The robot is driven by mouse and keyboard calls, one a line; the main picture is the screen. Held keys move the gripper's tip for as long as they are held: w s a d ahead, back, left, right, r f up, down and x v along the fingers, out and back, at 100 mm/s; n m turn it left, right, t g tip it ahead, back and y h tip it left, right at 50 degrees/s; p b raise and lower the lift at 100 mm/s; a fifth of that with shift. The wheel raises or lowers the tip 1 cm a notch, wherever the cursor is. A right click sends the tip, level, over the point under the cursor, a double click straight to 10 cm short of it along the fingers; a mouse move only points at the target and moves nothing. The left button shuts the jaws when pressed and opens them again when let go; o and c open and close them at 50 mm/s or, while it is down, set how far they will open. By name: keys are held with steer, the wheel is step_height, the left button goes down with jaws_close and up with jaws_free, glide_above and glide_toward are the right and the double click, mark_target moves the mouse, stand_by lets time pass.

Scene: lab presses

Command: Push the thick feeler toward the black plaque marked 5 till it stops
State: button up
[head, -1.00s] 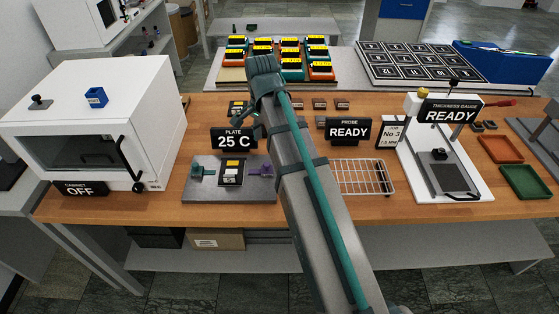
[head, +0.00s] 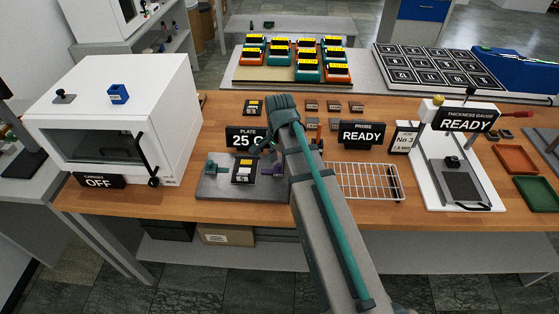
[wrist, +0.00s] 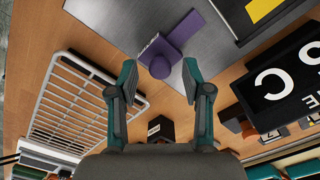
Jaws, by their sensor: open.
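A grey metal plate (head: 222,190) lies on the bench with a black plaque (head: 243,171) at its middle. A teal feeler (head: 213,168) is left of the plaque and a purple feeler (head: 272,169) right of it. I cannot read a 5 or tell which feeler is thicker. In the wrist view the purple feeler (wrist: 183,34) has a round knob, and the black plaque (wrist: 243,38) is cut off at upper right. My gripper (wrist: 160,78) is open and empty, its fingertips apart with the purple knob showing between and beyond them. Contact cannot be told.
A wire rack (head: 362,181) stands right of the plate. The PLATE 25 C sign (head: 240,138) and PROBE READY sign (head: 361,133) stand behind. A white cabinet (head: 125,110) is at left, a thickness gauge (head: 430,190) at right.

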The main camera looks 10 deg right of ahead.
steer(key=shift+f, duration=0.25)
steer(key=c, duration=0.8)
steer(key=shift+w+a, duration=0.2)
steer(key=shift+a, duration=0.45)
steer(key=shift+c, duration=0.2)
steer(key=o, duration=0.8)
steer(key=shift+a, duration=0.1)
steer(key=shift+o, duration=0.2)
steer(key=shift+r, duration=0.1)
